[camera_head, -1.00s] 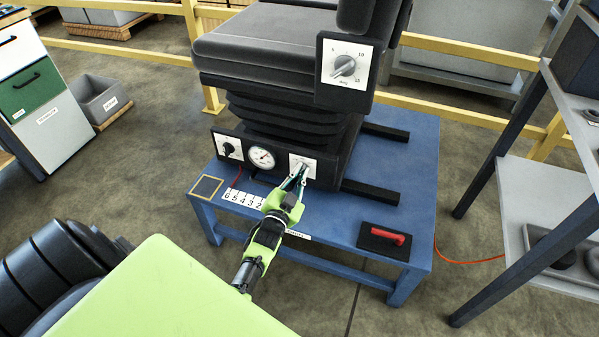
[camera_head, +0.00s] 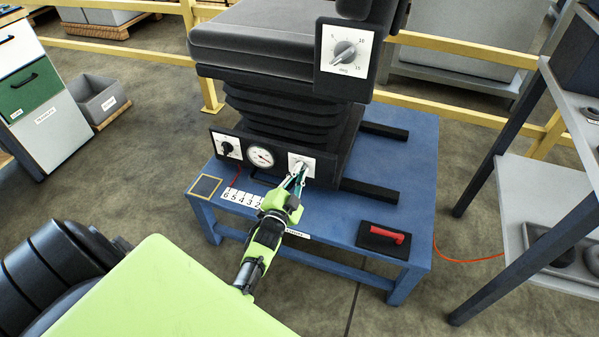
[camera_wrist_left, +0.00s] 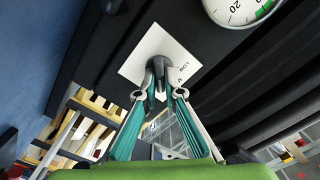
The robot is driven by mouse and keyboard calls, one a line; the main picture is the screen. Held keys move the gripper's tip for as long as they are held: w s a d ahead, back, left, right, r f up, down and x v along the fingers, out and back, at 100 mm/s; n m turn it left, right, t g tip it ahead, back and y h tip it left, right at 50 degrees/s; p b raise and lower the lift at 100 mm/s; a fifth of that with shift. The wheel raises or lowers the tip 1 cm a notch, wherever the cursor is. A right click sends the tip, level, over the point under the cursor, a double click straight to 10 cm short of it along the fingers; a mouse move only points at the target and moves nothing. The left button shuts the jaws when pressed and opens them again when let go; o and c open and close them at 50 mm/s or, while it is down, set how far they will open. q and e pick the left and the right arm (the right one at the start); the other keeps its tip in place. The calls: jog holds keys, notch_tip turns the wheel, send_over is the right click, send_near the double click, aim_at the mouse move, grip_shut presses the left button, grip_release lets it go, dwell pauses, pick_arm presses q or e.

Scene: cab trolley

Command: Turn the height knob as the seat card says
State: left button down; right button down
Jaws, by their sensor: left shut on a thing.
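My left gripper (camera_head: 290,186) is shut on a dark knob (camera_wrist_left: 159,67) on the right-hand white plate (camera_head: 308,166) of the seat base's front panel. The wrist view shows both fingertips at the knob, with "LOW" and part of another word printed on the plate (camera_wrist_left: 178,50); the setting is hard to read. A round gauge (camera_head: 260,156) is left of it; part of its dial also shows in the wrist view (camera_wrist_left: 232,8). The black seat (camera_head: 270,45) stands on bellows. I cannot make out a seat card. My right gripper is not in view.
A large grey dial (camera_head: 346,52) is on the seat's side. The blue bench (camera_head: 330,222) carries a number strip (camera_head: 241,198) and a red-handled black block (camera_head: 384,238). A grey shelf (camera_head: 560,210) stands right.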

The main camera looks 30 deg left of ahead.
pick_arm(q)
jog(key=c, duration=2.2)
grip_release()
jog(key=shift+o, duration=0.2)
jog(key=shift+s, duration=0.1)
jog(key=v, duration=1.2)
jog(key=shift+f, duration=0.1)
